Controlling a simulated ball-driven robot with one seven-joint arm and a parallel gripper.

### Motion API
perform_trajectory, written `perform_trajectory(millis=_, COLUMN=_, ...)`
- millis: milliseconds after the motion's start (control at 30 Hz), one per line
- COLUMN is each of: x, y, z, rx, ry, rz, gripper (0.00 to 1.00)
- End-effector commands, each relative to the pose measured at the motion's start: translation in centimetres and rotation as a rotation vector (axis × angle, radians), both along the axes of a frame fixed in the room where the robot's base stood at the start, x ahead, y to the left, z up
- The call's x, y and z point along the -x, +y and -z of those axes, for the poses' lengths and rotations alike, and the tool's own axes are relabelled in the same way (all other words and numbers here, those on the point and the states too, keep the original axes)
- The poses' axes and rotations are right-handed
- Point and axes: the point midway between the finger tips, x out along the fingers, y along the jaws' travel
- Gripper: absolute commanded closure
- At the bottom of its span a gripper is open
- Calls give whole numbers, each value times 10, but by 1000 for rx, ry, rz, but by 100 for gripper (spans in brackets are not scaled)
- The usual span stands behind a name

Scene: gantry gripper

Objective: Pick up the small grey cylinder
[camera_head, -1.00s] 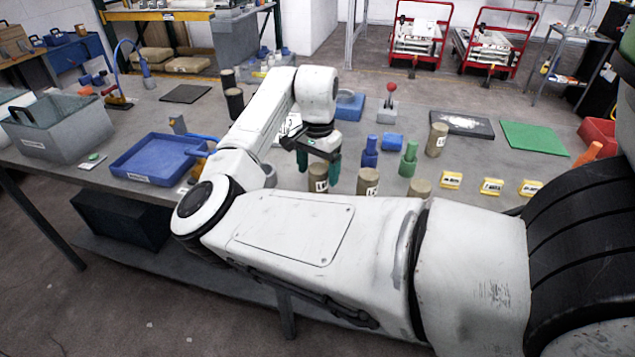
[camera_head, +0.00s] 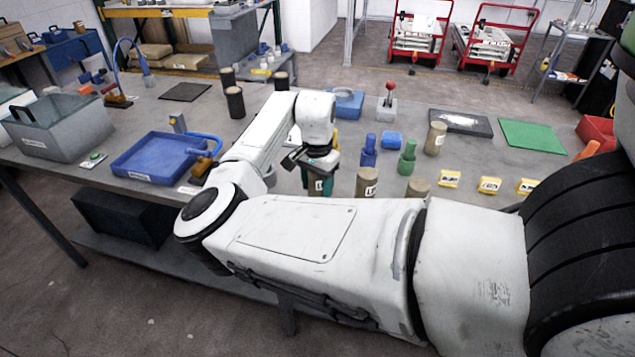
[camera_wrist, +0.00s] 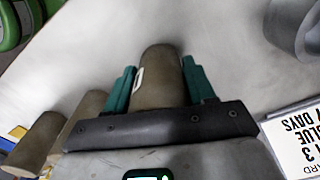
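A tan-grey cylinder with a white label (camera_wrist: 160,80) stands between the two green fingers of my gripper (camera_wrist: 160,88) in the wrist view. The fingers are spread, one on each side of it; I cannot tell whether they touch it. In the head view my gripper (camera_head: 318,182) is low over the table, and this cylinder (camera_head: 315,187) is mostly hidden by it. A plainer grey round piece (camera_wrist: 294,28) lies at the top right of the wrist view. In the head view a grey piece (camera_head: 269,176) shows beside my arm, partly hidden.
Similar tan cylinders stand to the right (camera_head: 367,182), with blue (camera_head: 369,152) and green (camera_head: 407,160) pegs near them. Yellow labelled blocks (camera_head: 449,179) lie further right. A blue tray (camera_head: 150,172) is at left. A printed card (camera_wrist: 298,140) lies near the gripper.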

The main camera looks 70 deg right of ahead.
Motion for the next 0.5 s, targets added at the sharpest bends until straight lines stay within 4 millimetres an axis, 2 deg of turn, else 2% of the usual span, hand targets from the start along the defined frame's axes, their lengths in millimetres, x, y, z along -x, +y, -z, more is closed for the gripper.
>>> perform_trajectory(millis=33, x=0, y=0, z=0, rx=0, ry=0, rz=0, gripper=54)
perform_trajectory(millis=500, x=0, y=0, z=-1, rx=1, ry=0, rz=0, gripper=96)
